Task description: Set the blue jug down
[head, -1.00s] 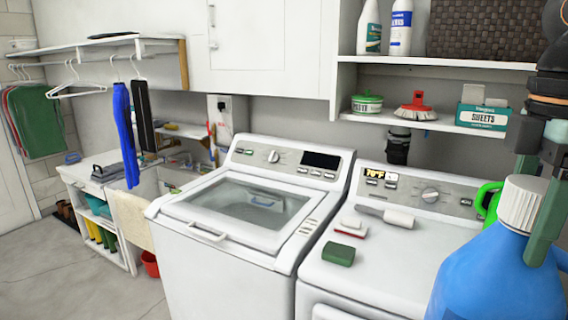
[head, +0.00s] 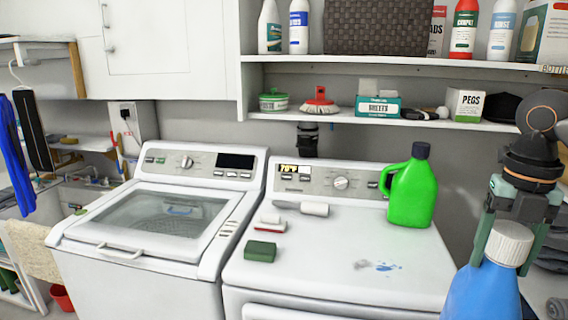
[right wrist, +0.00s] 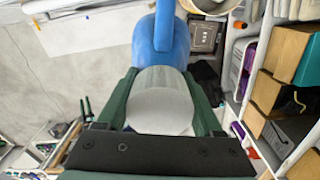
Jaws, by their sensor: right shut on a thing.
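The blue jug (head: 487,292) with a white ribbed cap (head: 509,243) is at the lower right of the head view, its lower part cut off by the frame edge. My right gripper (head: 506,250) comes down from above and is shut on the jug's white cap, one green finger on each side. In the right wrist view the cap (right wrist: 161,100) sits between the two fingers (right wrist: 162,108), with the blue body and handle (right wrist: 172,35) beyond. The jug hangs in front of the right-hand dryer. My left gripper is not in view.
The dryer top (head: 340,250) holds a green jug (head: 412,190), a green sponge (head: 260,251), a brush (head: 270,224) and a lint roller (head: 313,208). A washer (head: 160,215) stands left; a loaded shelf (head: 350,117) hangs above.

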